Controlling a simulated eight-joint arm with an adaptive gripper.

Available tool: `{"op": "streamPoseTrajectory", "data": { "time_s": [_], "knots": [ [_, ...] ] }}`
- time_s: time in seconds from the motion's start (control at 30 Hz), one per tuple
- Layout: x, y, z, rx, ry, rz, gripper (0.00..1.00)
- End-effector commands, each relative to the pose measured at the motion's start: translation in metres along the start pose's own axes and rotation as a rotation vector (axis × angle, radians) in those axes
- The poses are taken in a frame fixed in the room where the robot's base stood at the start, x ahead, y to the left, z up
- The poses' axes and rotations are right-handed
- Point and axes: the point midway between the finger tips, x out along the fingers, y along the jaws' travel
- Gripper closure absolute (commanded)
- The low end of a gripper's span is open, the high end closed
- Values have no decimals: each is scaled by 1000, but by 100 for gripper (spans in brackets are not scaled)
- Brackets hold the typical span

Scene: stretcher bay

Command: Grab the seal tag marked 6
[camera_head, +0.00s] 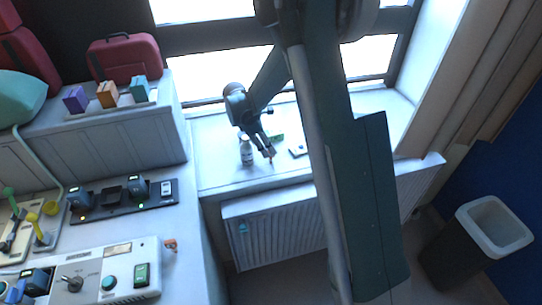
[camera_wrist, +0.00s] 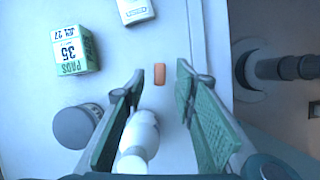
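A small orange tag (camera_wrist: 159,74) lies on the white window ledge in the wrist view. I cannot read a number on it, so I cannot tell if it is marked 6. My gripper (camera_wrist: 161,71) is open, with one finger on each side of the tag and nothing held. I cannot tell how far the fingertips are above the ledge. In the head view my gripper (camera_head: 269,155) points down over the ledge (camera_head: 220,178), and the tag cannot be clearly made out there.
A white bottle (camera_wrist: 138,138) stands close by the left finger; it also shows in the head view (camera_head: 246,152). A green-and-white pads box (camera_wrist: 75,50), a grey round lid (camera_wrist: 76,126) and a white device (camera_wrist: 135,10) are nearby. A radiator (camera_head: 275,235) is below the ledge.

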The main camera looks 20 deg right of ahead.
Motion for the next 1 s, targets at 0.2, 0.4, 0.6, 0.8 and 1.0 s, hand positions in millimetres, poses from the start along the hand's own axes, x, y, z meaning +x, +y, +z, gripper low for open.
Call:
{"op": "streamPoseTrajectory", "data": {
  "time_s": [0.2, 0.4, 0.6, 0.8, 1.0],
  "knots": [
    [25, 0, 1, 1, 0, 0, 72],
    [40, 0, 0, 0, 0, 0, 72],
    [42, 0, 0, 0, 0, 0, 72],
    [42, 0, 0, 0, 0, 0, 72],
    [42, 0, 0, 0, 0, 0, 72]
  ]
}}
